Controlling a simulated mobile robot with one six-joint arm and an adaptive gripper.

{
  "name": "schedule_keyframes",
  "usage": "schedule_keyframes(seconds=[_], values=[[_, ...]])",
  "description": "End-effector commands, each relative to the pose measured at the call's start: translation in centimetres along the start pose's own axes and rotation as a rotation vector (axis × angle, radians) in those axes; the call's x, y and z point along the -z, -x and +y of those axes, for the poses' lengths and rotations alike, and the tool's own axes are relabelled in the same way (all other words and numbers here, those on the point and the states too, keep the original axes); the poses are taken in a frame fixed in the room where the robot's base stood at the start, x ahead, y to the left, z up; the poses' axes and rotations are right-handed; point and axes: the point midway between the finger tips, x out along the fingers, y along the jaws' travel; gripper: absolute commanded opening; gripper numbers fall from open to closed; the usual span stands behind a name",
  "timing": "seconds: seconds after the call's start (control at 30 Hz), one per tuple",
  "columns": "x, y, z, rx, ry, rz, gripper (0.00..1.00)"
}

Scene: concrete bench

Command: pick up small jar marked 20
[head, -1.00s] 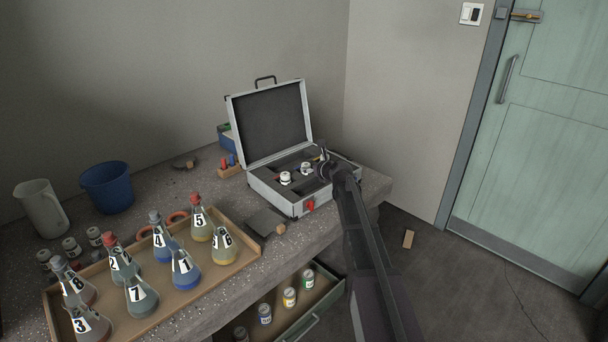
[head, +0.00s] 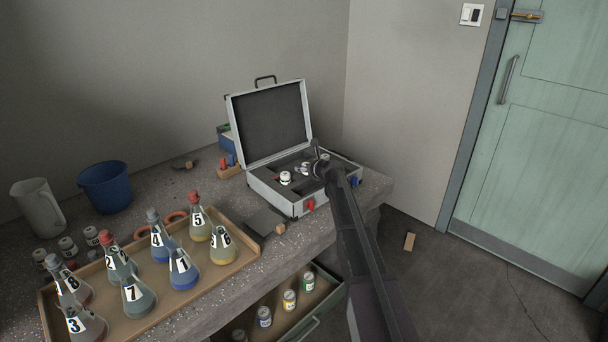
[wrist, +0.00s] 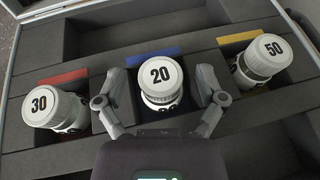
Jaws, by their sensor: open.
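The small jar marked 20 (wrist: 161,75) has a white lid and sits upright in a foam slot with a blue tab (wrist: 155,60) behind it. My gripper (wrist: 161,100) is open, with one finger on each side of this jar in the wrist view.
In the wrist view the jar marked 30 (wrist: 55,108) stands at left by a red tab, and the jar marked 50 (wrist: 262,60) at right by a yellow tab. A tray (head: 150,312) of numbered flasks is left of the case. An open drawer (head: 325,292) with small jars juts out below the bench.

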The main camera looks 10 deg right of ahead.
Motion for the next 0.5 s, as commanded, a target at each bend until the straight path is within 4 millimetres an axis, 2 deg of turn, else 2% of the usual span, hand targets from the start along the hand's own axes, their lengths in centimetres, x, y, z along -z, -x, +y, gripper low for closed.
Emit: schedule_keyframes(seconds=[0.4, 0.5], values=[[-0.01, 0.05, -0.01, 0.0, 0.0, 0.0, 0.89], [0.0, 0.05, -0.01, 0.0, 0.0, 0.0, 0.59]])
